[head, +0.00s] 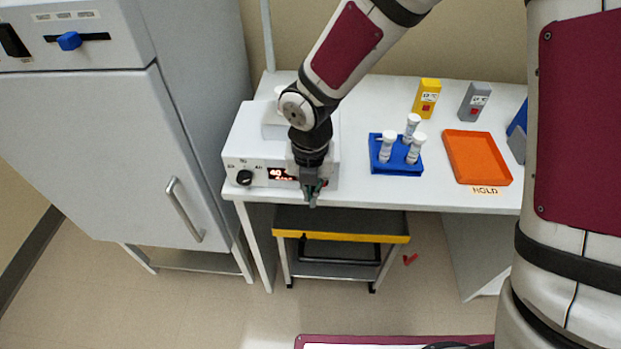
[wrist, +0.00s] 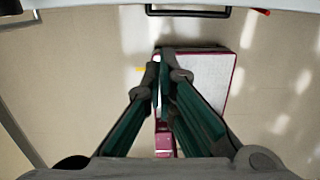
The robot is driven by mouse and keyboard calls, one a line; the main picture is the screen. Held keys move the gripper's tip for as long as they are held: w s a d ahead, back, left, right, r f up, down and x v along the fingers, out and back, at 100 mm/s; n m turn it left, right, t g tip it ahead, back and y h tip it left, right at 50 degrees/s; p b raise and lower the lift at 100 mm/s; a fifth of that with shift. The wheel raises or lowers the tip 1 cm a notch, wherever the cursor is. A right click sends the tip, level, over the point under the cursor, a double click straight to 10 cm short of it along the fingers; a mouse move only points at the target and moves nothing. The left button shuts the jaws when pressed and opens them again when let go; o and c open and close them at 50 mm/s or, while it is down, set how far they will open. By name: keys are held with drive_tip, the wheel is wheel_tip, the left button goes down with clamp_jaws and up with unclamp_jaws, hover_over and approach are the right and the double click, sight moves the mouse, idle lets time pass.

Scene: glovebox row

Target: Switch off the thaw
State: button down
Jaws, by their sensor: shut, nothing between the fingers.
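A white benchtop unit (head: 252,135) stands at the left end of the table. Its front has a black knob (head: 244,177) and a lit red display (head: 282,174) that seems to start with 40; the small labels are not readable. My gripper (head: 312,200) points down in front of the unit's right part, near the table's front edge, and hides that part of the panel. It also shows in the wrist view (wrist: 165,62), with its fingers shut and empty above the floor. I cannot tell whether it touches the unit.
A grey cabinet (head: 90,150) with a blue slider (head: 69,40) stands left. A blue rack (head: 397,160) with white-capped tubes, an orange tray (head: 478,157), and yellow (head: 427,97) and grey (head: 474,102) boxes occupy the table. A cart (head: 340,222) sits below; a red piece (head: 410,259) lies on the floor.

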drive_tip(key=w+f, duration=0.4)
drive_tip(key=shift+f+p, duration=0.1)
drive_tip(key=shift+p, duration=0.2)
drive_tip(key=shift+w+d, duration=0.1)
drive_tip(key=shift+w+f+t+b, duration=0.4)
drive_tip(key=shift+t+b, duration=0.2)
drive_tip(key=shift+b, duration=0.1)
